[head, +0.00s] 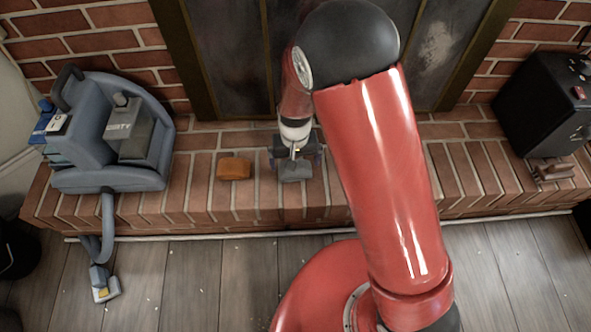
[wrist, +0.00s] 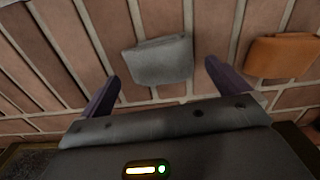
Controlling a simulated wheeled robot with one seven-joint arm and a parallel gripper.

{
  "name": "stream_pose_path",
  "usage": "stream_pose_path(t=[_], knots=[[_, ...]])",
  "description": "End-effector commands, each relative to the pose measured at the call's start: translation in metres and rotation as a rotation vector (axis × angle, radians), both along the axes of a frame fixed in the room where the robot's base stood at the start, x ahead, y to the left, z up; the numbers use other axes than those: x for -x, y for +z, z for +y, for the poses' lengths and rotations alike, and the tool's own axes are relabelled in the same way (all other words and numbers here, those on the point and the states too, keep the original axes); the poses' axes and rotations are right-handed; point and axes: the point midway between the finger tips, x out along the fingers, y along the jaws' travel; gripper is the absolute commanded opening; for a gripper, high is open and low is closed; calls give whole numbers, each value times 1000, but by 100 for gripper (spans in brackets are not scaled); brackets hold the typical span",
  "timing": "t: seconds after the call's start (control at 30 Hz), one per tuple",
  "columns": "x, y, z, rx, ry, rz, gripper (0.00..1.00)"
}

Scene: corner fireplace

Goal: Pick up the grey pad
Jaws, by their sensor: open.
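The grey pad (head: 295,172) lies on the brick hearth ledge in front of the fireplace in the head view, partly covered by my gripper. In the wrist view the grey pad (wrist: 162,60) lies flat on the bricks, just beyond and between my fingertips. My gripper (wrist: 162,70) is open, with one dark purple finger on each side and nothing held. In the head view my gripper (head: 297,160) is right over the pad. I cannot tell from these views how high above the bricks the fingers are.
An orange-brown block (head: 234,168) lies just left of the pad; it also shows in the wrist view (wrist: 282,55). A blue-grey vacuum cleaner (head: 115,130) stands at the ledge's left. A black box (head: 545,105) and a small brown object (head: 551,170) are at the right.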

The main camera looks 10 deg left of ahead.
Motion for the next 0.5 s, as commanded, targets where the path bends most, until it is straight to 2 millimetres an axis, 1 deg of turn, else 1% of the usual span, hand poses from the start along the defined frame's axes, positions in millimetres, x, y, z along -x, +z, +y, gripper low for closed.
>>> stream_pose_path(t=[0.03,0.1,0.2,0.47,0.5], knots=[[0,-11,-2,3,0,3,100],[0,-20,-1,2,0,2,100],[-1,-28,-1,0,-1,1,100],[-1,-30,-1,0,0,0,100],[-1,-29,-1,0,0,0,96]])
